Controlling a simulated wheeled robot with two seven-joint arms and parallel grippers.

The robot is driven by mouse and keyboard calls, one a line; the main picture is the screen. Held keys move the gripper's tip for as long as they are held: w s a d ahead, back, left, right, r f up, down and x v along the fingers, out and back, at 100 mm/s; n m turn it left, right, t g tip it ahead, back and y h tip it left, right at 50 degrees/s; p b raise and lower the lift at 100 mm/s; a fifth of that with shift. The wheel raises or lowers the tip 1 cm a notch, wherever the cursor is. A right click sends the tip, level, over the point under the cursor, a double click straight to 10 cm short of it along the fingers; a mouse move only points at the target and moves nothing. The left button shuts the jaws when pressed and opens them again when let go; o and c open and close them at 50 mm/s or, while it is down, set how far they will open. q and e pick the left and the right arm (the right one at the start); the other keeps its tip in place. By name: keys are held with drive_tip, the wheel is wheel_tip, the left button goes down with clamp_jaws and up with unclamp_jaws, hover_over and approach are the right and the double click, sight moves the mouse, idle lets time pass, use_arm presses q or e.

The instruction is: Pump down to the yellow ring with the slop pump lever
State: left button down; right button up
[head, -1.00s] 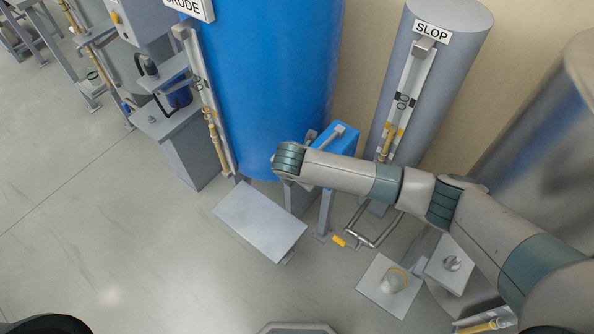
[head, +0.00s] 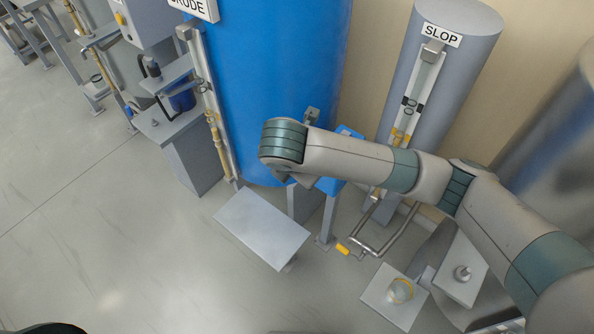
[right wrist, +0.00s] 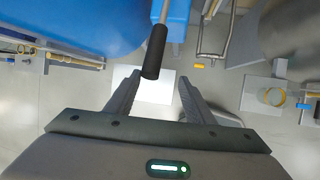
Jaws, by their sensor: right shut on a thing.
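The blue slop pump (head: 342,184) stands between the blue tank and the grey SLOP tank (head: 440,70), partly hidden by my right arm. In the right wrist view, its lever ends in a black grip (right wrist: 155,52) that comes down between the fingers of my right gripper (right wrist: 158,82). In the head view my wrist hides the fingers. A yellow band (head: 401,138) shows low on the SLOP tank's sight gauge. A clear jar (head: 400,291) with a yellow ring stands on a grey plate.
A bent pipe with a yellow end (head: 342,249) projects beside the pump. A flat grey platform (head: 262,228) lies in front of the blue tank (head: 275,80). A grey block with a knob (head: 462,272) is at the right. The floor at left is open.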

drive_tip(key=shift+v, duration=0.75)
drive_tip(key=shift+s, duration=0.1)
drive_tip(key=shift+r, duration=0.1)
wheel_tip(320, 180, up, 20)
drive_tip(key=s+d+p, duration=0.2)
drive_tip(key=d+p, duration=0.1)
drive_tip(key=p, duration=1.2)
drive_tip(key=shift+s, duration=0.2)
idle(1.1)
drive_tip(key=shift+a+f, duration=0.1)
drive_tip(key=shift+f, duration=0.15)
idle(0.5)
